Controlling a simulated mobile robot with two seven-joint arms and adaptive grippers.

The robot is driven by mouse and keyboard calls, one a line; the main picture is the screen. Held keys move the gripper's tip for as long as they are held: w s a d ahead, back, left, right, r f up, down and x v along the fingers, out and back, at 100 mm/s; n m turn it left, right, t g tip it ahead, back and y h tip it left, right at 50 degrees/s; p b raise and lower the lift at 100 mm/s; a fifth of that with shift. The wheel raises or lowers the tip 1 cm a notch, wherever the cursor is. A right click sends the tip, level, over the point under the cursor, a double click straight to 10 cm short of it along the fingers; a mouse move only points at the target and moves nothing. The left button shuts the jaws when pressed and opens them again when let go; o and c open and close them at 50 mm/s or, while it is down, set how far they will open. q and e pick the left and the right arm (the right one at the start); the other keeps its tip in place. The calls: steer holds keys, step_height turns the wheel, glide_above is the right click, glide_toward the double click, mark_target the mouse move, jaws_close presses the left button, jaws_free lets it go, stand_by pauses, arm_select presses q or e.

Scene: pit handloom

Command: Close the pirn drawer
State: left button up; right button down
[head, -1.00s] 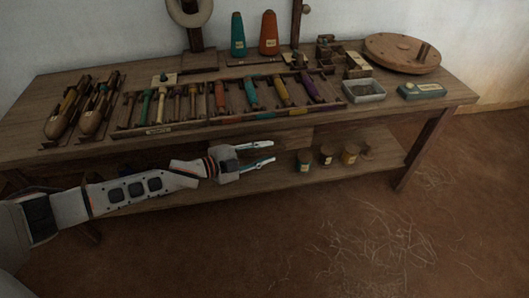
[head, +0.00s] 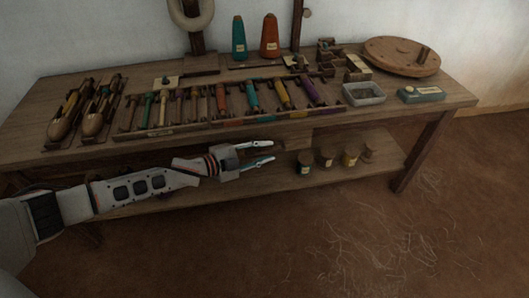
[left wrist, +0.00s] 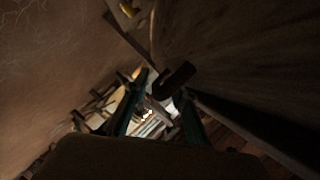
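My left gripper (head: 266,153) is in front of the bench's front edge, below the top, with its two fingers apart and nothing seen between them. A plain wooden front (head: 298,139) under the bench top, just right of the fingers, looks like the pirn drawer; how far it stands out is hard to tell. In the dark left wrist view, the open fingers (left wrist: 162,106) show with a dark rounded piece (left wrist: 175,79) near their tips, perhaps a knob; contact cannot be told. Pale shapes show between and beyond the fingers. My right gripper is not in view.
On the wooden bench (head: 440,100) lie a rack of coloured pirns (head: 160,131), shuttles (head: 95,123), two cones (head: 269,37), a grey tray (head: 363,94) and a round wooden disc (head: 402,55). Several small jars (head: 326,156) stand on the lower shelf, right of my gripper.

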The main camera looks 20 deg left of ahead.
arm_select(q)
steer(key=v, duration=1.2)
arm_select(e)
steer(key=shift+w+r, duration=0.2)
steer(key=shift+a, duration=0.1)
arm_select(q)
steer(key=shift+r, duration=0.1)
